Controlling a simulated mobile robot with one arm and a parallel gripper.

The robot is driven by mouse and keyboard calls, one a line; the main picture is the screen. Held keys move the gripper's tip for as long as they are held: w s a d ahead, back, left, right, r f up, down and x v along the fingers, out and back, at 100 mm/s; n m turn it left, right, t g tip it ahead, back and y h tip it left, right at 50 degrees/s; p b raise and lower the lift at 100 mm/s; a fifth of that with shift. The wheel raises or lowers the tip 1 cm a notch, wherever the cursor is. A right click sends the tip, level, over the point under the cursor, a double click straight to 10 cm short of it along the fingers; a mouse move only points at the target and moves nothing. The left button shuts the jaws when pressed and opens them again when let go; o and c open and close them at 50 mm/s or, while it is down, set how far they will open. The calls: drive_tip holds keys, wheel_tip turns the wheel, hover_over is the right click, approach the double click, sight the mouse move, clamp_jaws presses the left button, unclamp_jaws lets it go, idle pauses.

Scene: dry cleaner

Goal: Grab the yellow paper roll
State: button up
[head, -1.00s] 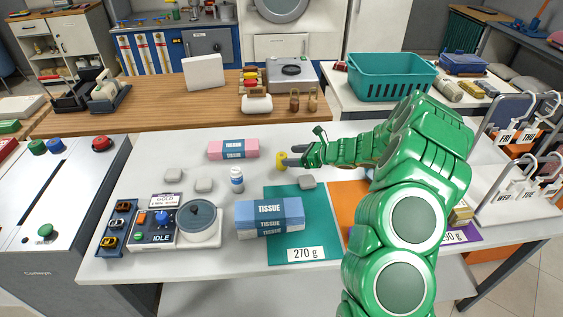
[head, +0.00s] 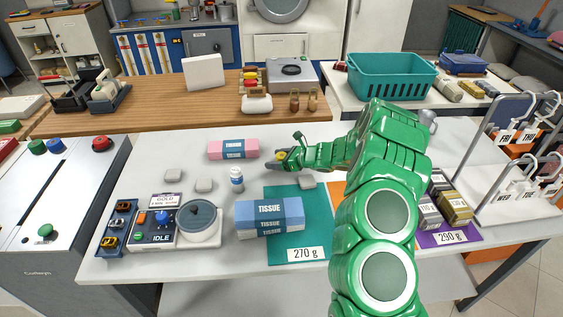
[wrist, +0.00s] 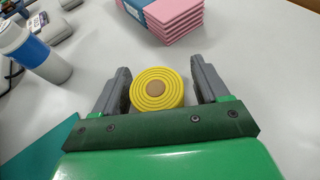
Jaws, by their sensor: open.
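The yellow paper roll (wrist: 157,89) lies on the white table between the two grey fingers of my gripper (wrist: 161,88) in the wrist view. Its round end with a brown core faces the camera. The fingers are open, with a gap on each side of the roll. In the head view my gripper (head: 278,156) reaches left over the table, and only a bit of yellow shows at its fingers.
A pink-and-blue packet (head: 233,149) lies beyond the roll. A white bottle (head: 237,180) stands to the left. Weights stand on the purple mat at right.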

drive_tip(key=c, duration=1.1)
drive_tip(key=shift+o, duration=0.2)
